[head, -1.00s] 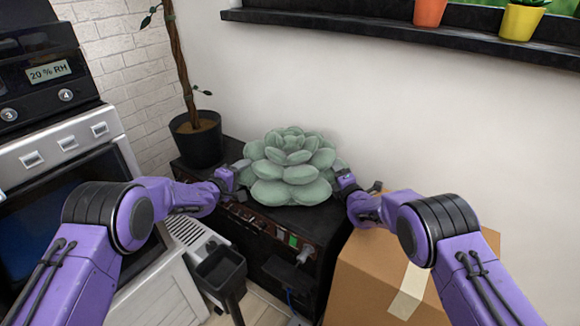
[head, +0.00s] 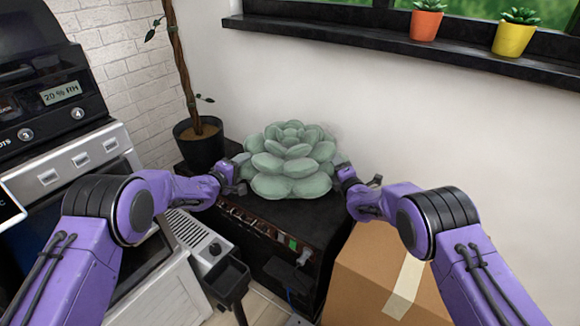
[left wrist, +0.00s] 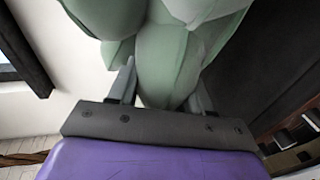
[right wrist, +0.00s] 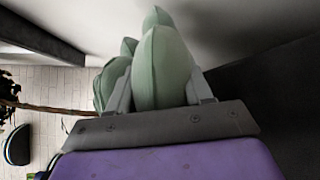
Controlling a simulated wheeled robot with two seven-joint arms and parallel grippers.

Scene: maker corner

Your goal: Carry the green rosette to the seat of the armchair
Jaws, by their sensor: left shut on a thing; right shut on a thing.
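The green rosette (head: 290,160), a large succulent-shaped cushion, is at the black cabinet's top, between my two grippers. My left gripper (head: 240,172) is shut on a petal at its left side; the left wrist view shows the petal (left wrist: 165,65) between the fingers. My right gripper (head: 341,174) is shut on a petal at its right side; the right wrist view shows that petal (right wrist: 162,70) between the fingers. I cannot tell whether the rosette's underside touches the cabinet. No armchair is in view.
The black cabinet (head: 262,262) has cables and sockets on its front. A potted plant (head: 200,150) stands behind left, an oven (head: 75,165) at the left, a cardboard box (head: 375,275) at the right. A windowsill (head: 370,42) with two small pots runs above.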

